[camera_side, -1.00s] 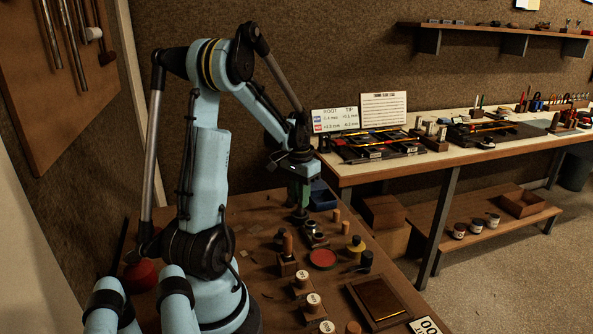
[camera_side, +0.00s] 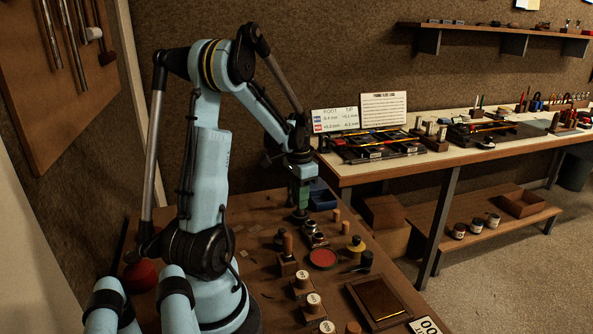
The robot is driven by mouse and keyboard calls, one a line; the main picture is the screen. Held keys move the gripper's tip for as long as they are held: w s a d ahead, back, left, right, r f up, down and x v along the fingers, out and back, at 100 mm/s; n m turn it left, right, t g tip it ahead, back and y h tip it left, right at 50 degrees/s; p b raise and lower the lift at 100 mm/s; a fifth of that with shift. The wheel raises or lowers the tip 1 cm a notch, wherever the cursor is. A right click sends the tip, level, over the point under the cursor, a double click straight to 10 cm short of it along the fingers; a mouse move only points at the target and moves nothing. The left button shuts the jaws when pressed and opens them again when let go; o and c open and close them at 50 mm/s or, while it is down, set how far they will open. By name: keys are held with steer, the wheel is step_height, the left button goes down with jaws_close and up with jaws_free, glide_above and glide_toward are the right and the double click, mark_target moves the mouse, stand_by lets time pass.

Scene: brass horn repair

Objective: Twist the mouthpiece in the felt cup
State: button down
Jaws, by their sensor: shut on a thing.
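My gripper (camera_side: 301,203) points straight down over the far part of the near bench. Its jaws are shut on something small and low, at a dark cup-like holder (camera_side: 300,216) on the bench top. I take the held thing to be the mouthpiece, but the jaws and the small scale hide it. I cannot make out its shape or how deep it sits in the cup. Green on the gripper's lower part shows just above the holder.
A blue bin (camera_side: 322,200) stands close behind and right of my gripper. A wooden tray (camera_side: 379,301) lies at the front right. The long bench (camera_side: 350,177) is beyond.

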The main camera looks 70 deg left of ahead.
stand_by(0.3)
steer(key=m, duration=0.4)
stand_by(0.4)
steer(key=n, duration=0.3)
steer(key=shift+n, duration=0.4)
steer(key=n, duration=0.4)
